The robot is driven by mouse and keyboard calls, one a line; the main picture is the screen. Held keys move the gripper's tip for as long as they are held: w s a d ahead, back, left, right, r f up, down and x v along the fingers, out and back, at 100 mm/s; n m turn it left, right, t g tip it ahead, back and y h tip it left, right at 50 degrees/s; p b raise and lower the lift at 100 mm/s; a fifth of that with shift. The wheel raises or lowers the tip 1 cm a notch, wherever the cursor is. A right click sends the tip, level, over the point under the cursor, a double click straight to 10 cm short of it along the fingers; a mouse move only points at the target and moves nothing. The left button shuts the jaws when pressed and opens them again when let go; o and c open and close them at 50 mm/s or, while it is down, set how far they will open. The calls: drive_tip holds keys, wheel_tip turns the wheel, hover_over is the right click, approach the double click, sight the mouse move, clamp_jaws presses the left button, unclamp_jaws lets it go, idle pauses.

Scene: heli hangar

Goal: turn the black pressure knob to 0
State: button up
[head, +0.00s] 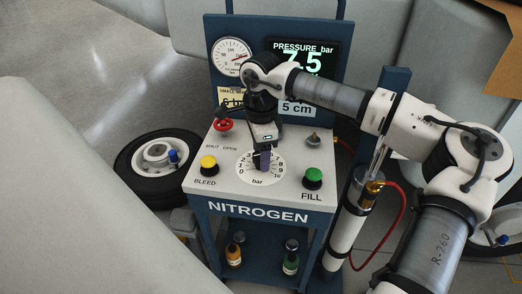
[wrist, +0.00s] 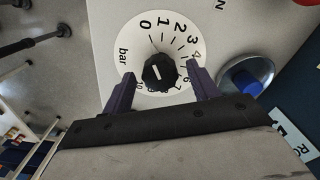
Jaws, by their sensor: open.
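The black pressure knob (wrist: 159,73) sits in the middle of a white round dial in the wrist view. A short white mark shows on its top; I cannot tell exactly which number it points to. The 0 is at the dial's upper left there. The dial (head: 245,174) also shows in the head view, on the cart's sloped top, with the knob mostly hidden by my gripper (head: 262,161). In the wrist view my gripper (wrist: 162,92) is open, with one purple finger on either side of the knob. I cannot tell whether they touch it.
A yellow BLEED button (head: 208,163), a green FILL button (head: 313,175) and a red valve handle (head: 223,126) surround the dial. The display (head: 302,58) reads 7.5 bar beside a round gauge (head: 231,57).

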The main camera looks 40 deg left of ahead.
wheel_tip(320, 180, up, 14)
drive_tip(key=shift+p, duration=0.35)
drive_tip(key=shift+f, duration=0.1)
idle(0.4)
